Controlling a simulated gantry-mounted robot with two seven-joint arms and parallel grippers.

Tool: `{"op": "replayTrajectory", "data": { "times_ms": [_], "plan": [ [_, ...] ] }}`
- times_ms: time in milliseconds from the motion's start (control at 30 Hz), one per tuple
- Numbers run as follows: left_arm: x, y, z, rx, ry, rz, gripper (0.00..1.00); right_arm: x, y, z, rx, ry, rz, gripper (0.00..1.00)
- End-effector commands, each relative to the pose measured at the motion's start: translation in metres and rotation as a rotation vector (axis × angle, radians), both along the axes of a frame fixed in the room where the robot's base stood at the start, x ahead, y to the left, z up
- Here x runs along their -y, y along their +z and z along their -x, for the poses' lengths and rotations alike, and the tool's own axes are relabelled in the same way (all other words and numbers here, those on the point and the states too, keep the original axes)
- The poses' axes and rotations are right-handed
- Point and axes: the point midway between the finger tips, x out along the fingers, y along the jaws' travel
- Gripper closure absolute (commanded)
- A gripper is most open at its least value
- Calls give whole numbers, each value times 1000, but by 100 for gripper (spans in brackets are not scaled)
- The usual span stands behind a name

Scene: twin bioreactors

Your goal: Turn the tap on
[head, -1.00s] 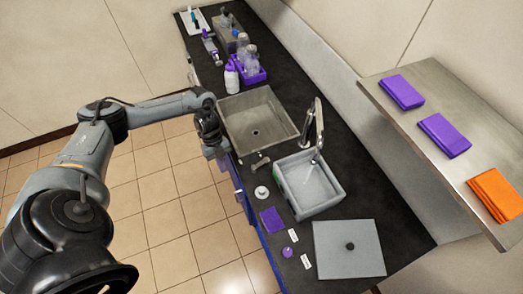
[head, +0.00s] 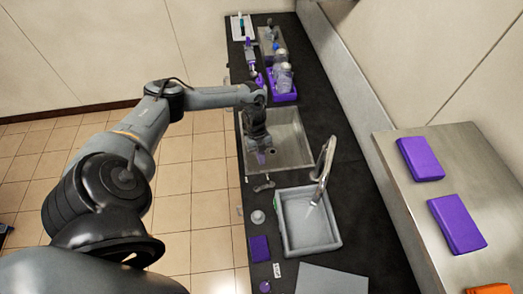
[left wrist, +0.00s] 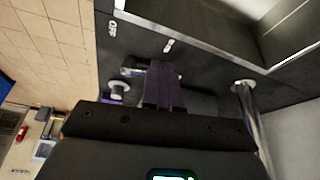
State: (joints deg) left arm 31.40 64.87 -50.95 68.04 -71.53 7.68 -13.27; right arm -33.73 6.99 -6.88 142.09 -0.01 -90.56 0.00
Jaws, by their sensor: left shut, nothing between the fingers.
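The silver tap (head: 325,162) stands on the dark counter beside the steel sink (head: 296,163), with its spout angled over a pale grey tub (head: 285,220). Its post also shows at the right of the left wrist view (left wrist: 250,112). A small grey lever-like piece (head: 264,186) lies at the near side of the sink; I cannot tell whether it belongs to the tap. My left gripper (head: 261,158) hangs over the sink, left of the tap and apart from it. Its dark fingers (left wrist: 164,82) are shut and empty. My right gripper is out of view.
A white round piece (head: 258,216) and a purple pad (head: 259,248) lie left of the tub. A purple rack with bottles (head: 284,84) stands beyond the sink. A raised shelf (head: 408,203) with purple packs is at the right.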

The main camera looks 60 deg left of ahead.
Motion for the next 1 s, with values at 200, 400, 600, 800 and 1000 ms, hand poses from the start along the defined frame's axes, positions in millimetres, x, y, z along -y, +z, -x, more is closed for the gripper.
{"op": "replayTrajectory", "data": {
  "times_ms": [200, 400, 600, 800, 1000],
  "plan": [
    [16, -38, 2, -2, 0, 2, 100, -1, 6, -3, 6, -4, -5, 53],
    [40, -41, 4, 0, -2, 1, 100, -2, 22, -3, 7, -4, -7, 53],
    [54, -43, 5, 0, 0, 0, 100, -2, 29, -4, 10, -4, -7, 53],
    [57, -44, 6, 0, 0, -1, 100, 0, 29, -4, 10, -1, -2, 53],
    [57, -44, 6, 0, 0, -1, 100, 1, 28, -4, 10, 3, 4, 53]
  ]
}}
